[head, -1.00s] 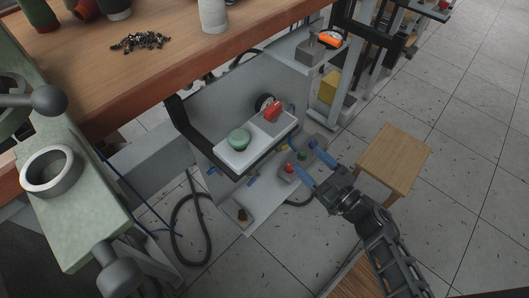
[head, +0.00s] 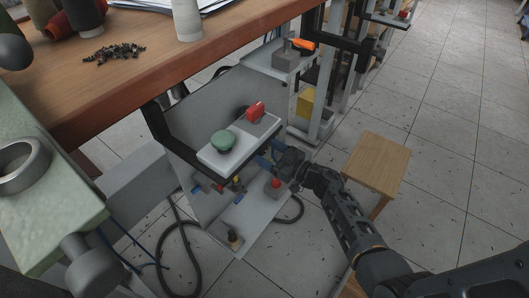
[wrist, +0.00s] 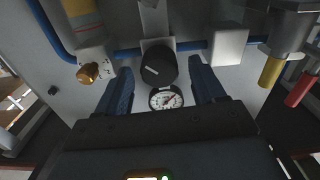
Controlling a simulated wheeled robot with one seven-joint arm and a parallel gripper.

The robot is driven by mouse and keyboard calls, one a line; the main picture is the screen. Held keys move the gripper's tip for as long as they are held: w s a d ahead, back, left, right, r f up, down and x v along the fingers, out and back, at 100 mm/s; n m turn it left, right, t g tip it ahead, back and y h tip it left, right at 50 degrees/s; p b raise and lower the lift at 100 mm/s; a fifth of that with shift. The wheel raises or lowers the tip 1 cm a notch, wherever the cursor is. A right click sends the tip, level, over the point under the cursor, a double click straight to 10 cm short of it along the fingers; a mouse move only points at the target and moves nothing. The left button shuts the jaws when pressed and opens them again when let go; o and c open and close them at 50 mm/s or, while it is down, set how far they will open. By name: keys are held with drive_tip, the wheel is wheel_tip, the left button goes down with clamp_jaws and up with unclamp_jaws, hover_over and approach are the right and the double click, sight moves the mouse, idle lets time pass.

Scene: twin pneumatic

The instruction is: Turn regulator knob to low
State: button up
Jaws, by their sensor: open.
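The round black regulator knob (wrist: 158,66) sits above a dial gauge (wrist: 166,98) in the wrist view. A short pale mark on the knob lies toward its left side, slightly slanted; I can read no labels. The gauge needle is red and points to the upper right. My gripper (wrist: 161,75) is open, its two blue fingers either side of the knob and gauge, with no clear contact. In the head view my gripper (head: 270,153) reaches under the white control shelf (head: 212,157), and the regulator knob cannot be made out there.
A brass knob (wrist: 88,72) on a marked white plate is left of my fingers. Blue tubing (wrist: 130,52) runs behind. Yellow (wrist: 270,72) and red (wrist: 300,90) parts hang at right. The shelf bears a green button (head: 222,140) and red switch (head: 256,109). A wooden stool (head: 377,163) stands right.

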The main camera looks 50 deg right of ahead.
drive_tip(key=shift+w, duration=0.55)
drive_tip(key=c, duration=1)
